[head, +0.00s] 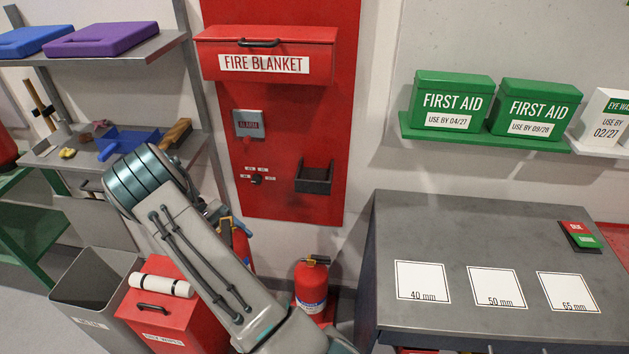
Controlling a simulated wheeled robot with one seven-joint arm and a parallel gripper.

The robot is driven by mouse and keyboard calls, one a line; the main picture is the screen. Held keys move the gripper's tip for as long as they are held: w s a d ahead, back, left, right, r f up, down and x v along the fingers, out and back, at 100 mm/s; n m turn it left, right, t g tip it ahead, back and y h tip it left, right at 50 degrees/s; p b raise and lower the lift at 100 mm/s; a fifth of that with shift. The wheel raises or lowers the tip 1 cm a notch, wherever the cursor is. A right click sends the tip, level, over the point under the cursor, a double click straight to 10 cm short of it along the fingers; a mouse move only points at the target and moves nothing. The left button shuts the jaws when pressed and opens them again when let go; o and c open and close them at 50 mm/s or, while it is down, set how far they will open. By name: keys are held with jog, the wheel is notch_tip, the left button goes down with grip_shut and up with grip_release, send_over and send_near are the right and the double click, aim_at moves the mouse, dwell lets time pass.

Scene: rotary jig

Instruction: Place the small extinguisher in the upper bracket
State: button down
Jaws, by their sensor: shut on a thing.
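A red extinguisher (241,245) shows partly behind my arm, left of the red panel's lower edge. My gripper (226,222) is at its top and shut on it; my arm hides most of the fingers and much of the body. The dark upper bracket (314,187) is an open-topped box on the red panel, up and to the right of the held extinguisher, and looks empty. Another red extinguisher (310,286), with a white label, stands upright low down at the foot of the panel.
The red panel (290,120) also carries a fire blanket box (265,55), a grey alarm box (249,124) and a small dial (256,180). A grey table (450,235) stands to the right. A red bin (150,318) and grey bin (92,285) stand lower left.

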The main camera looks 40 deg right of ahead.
jog(key=w+d+r+n+t+h, duration=0.5)
jog(key=w+r+n+t, duration=0.15)
jog(key=r, duration=0.35)
jog(key=w+d+r+n+t+h, duration=0.5)
jog(key=w+r+n, duration=0.2)
jog(key=r, duration=0.4)
jog(key=s+d+f+b, duration=0.1)
jog(key=d+f+b, duration=0.1)
jog(key=d, duration=0.6)
jog(key=s+d+f+h+b, duration=0.1)
jog(key=d+f+b, duration=0.1)
jog(key=d+b, duration=0.3)
jog(key=s+d+f+b, duration=0.1)
jog(key=d+f+b, duration=0.2)
jog(key=d, duration=0.9)
jog(key=shift+d+h+b, duration=0.25)
jog(key=shift+h+b, duration=0.1)
jog(key=shift+h, duration=0.05)
